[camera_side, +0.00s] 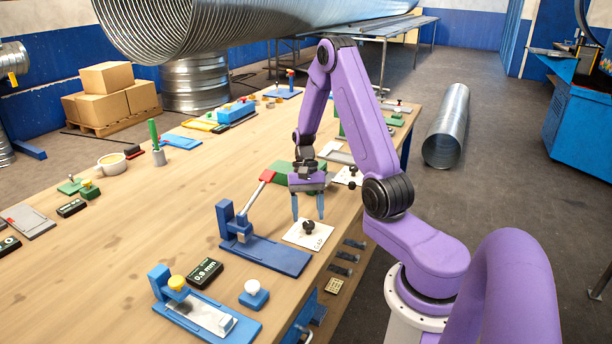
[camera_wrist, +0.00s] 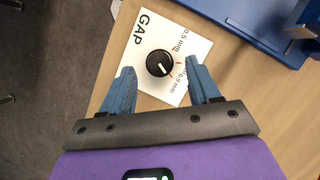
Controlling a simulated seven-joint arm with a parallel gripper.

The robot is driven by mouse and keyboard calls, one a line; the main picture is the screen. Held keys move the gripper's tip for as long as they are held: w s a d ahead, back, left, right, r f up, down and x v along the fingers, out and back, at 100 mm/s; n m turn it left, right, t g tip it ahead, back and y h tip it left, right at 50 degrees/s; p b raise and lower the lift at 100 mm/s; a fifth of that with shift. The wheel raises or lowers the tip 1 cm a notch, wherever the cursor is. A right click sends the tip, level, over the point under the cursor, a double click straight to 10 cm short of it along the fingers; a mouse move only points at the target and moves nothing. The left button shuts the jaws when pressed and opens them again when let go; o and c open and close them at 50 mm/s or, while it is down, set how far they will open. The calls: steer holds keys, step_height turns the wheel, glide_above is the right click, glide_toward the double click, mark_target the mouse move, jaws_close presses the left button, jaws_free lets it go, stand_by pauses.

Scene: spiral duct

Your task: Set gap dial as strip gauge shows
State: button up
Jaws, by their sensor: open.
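The gap dial is a black knob (camera_wrist: 160,63) on a white plate (camera_side: 298,238) marked GAP, 0.5 mm and 0.9 mm. The plate lies near the table's front edge. A pale line on the knob is too small to read surely against the marks. The strip gauge (camera_side: 175,290) is blue with a yellow knob and a pale strip, at the front left. The black display (camera_side: 205,272) beside it reads 0.9 mm. My gripper (camera_side: 308,214) points down, open and empty, above the dial. In the wrist view its blue fingers (camera_wrist: 162,75) sit apart to either side of the knob.
A blue fixture with a red-handled lever (camera_side: 267,176) stands just left of the dial. A white-topped blue button (camera_side: 254,294) is nearer the front. A green block (camera_side: 285,180) and another white plate with a knob (camera_side: 350,176) lie behind. The table's middle is clear.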

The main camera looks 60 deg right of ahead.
steer(key=v, duration=1.5)
steer(key=shift+d+r, duration=0.15)
steer(key=shift+r, duration=0.1)
steer(key=s+a+r+n+h, duration=0.1)
steer(key=s+a+n+h, duration=0.2)
steer(key=a+n, duration=1.25)
steer(key=s+a+n+t, duration=0.1)
steer(key=s+a+n, duration=0.3)
steer(key=s, duration=0.5)
steer(key=s+a+f+n+t, duration=0.1)
steer(key=s+a+n, duration=0.3)
steer(key=s+a, duration=0.5)
steer(key=shift+s+t, duration=0.2)
steer(key=shift+t, duration=0.2)
